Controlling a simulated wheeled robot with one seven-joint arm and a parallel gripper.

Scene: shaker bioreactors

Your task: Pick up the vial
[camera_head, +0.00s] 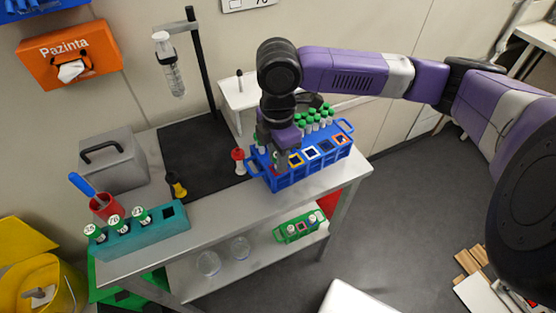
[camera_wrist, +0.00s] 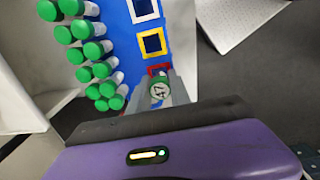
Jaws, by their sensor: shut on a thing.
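My gripper (camera_wrist: 160,92) is shut on a vial (camera_wrist: 159,90) with a green numbered cap, seen from above between the fingers in the wrist view. The vial is at the red-framed slot at the end of the blue rack (camera_wrist: 122,35); I cannot tell whether it is still seated in the slot or raised. In the head view my gripper (camera_head: 279,158) points down at the left end of the blue rack (camera_head: 312,172), and the held vial is mostly hidden. Several other green-capped vials (camera_head: 316,118) stand in the back rows of this rack.
A teal rack (camera_head: 160,240) with numbered green-capped vials stands front left on the table, with an empty square slot at its right. A red-topped item (camera_head: 238,155) stands just left of the blue rack. A black stand (camera_head: 203,70) rises behind. A green rack (camera_head: 290,236) sits on the lower shelf.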

